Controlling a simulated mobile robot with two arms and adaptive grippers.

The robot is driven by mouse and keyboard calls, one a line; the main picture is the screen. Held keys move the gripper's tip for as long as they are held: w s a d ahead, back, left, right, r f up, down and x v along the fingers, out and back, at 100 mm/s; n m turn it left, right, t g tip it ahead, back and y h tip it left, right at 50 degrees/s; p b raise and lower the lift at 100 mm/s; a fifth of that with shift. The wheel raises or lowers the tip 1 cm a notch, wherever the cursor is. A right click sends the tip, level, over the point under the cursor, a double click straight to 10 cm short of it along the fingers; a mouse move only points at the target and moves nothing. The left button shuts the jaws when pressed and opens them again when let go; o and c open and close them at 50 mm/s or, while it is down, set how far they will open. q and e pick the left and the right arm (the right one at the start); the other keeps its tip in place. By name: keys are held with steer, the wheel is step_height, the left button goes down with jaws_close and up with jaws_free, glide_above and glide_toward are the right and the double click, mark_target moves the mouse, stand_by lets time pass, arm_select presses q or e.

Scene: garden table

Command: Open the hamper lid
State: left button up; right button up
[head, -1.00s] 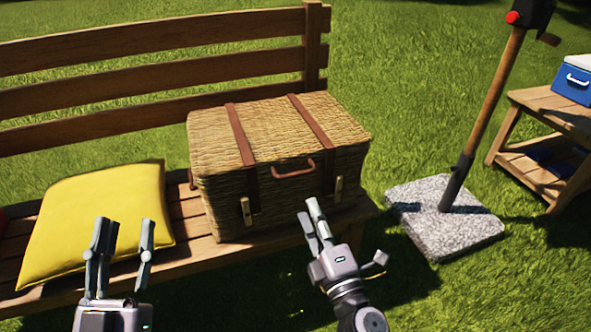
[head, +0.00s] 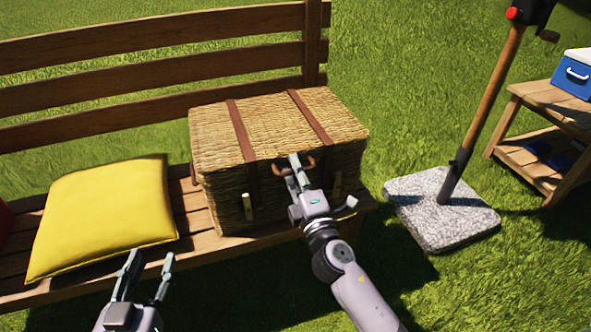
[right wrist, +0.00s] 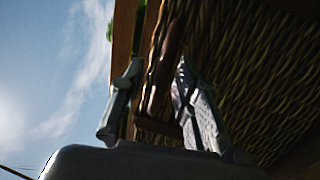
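The wicker hamper (head: 215,165) stands on the bench with its lid (head: 270,125) down. The lid has two brown straps and a brown front handle (head: 313,163). My right gripper (head: 298,168) is at the handle and partly covers it. In the right wrist view its two fingers (right wrist: 160,100) are apart, with a brown leather piece, apparently the handle (right wrist: 160,85), seen between them. Whether they touch it I cannot tell. My left gripper (head: 150,264) is open and empty, low in front of the bench, left of the hamper.
A yellow cushion (head: 105,215) lies on the wooden bench (head: 190,205) left of the hamper. The bench back rises behind. A stone parasol base (head: 425,215) with a pole stands at right. Beyond it is a side table (head: 545,105) with a blue cooler (head: 573,78).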

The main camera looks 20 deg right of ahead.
jaws_close()
stand_by(0.3)
stand_by(0.6)
